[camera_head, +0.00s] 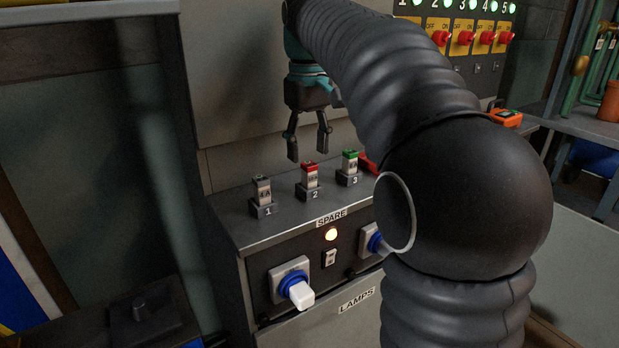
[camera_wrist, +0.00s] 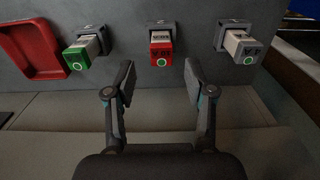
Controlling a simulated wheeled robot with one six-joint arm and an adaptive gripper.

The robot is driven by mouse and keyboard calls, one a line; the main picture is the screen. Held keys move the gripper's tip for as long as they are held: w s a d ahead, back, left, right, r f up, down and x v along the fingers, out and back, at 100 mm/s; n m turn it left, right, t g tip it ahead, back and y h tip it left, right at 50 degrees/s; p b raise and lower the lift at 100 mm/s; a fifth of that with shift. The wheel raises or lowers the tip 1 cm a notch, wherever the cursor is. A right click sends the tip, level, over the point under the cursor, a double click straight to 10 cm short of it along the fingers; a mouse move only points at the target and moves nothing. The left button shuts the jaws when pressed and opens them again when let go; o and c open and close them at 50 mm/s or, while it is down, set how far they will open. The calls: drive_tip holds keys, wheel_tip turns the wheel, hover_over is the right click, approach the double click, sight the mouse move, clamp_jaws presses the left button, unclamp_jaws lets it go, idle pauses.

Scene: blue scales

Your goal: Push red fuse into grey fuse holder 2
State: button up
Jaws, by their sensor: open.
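The red fuse (camera_head: 310,173) stands upright in grey fuse holder 2 (camera_head: 309,192), the middle one on the spare box top. How deep it sits I cannot tell. It also shows in the wrist view (camera_wrist: 161,53), top centre, with its holder (camera_wrist: 172,24) behind it. My gripper (camera_head: 308,156) is open and empty, above and a little behind the red fuse in the head view. In the wrist view the two fingertips of my gripper (camera_wrist: 159,75) are spread on either side of the line to the red fuse, apart from it.
A grey fuse (camera_head: 262,188) stands in holder 1 and a green fuse (camera_head: 349,162) in holder 3, close on either side. A red tray (camera_wrist: 35,45) lies beyond the green fuse. A panel with red switches (camera_head: 465,38) is at the back right.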

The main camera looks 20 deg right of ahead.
sight(309, 164)
drive_tip(key=f, duration=0.3)
drive_tip(key=f+b, duration=0.1)
drive_tip(key=shift+s+f, duration=0.15)
drive_tip(key=shift+s, duration=0.25)
drive_tip(key=shift+f, duration=0.45)
clamp_jaws()
